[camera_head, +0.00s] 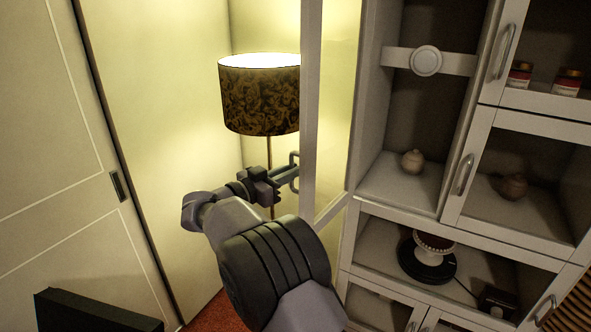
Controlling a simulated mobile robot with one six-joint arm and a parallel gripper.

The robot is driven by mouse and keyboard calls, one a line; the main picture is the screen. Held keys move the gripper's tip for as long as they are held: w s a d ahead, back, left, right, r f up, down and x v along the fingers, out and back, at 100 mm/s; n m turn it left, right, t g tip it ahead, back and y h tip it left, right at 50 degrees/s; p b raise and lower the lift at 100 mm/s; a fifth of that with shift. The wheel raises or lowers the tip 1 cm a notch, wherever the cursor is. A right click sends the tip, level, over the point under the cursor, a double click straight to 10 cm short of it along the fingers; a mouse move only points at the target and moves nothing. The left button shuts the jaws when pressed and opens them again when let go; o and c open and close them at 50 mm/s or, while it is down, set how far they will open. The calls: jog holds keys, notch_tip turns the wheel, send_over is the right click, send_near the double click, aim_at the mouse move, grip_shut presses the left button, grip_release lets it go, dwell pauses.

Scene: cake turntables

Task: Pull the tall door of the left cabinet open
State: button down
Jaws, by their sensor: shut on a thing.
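The tall glass door (311,120) of the left cabinet (372,200) stands swung out from the cabinet front, seen nearly edge-on. Its handle (296,158) is a small bar on the door's outer left side. My gripper (284,176) reaches in from the lower left and is shut on this handle. The fingertips are small in the view, and my arm covers part of the area below the door. The open compartment behind the door shows a small round pot (413,161) on its floor.
A floor lamp (260,95) with a dark patterned shade stands just behind the door and gripper. A black box (95,312) is at the lower left. Other cabinet doors (470,165) at right are closed. A cake turntable (427,262) sits in the open shelf below.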

jog(key=shift+w+a, duration=0.15)
jog(key=shift+r, duration=0.1)
jog(key=c, duration=1.8)
grip_release()
jog(key=shift+o, duration=0.2)
jog(key=shift+d, duration=0.25)
jog(key=b+v, duration=0.1)
jog(key=v, duration=1.6)
jog(key=shift+a, duration=0.25)
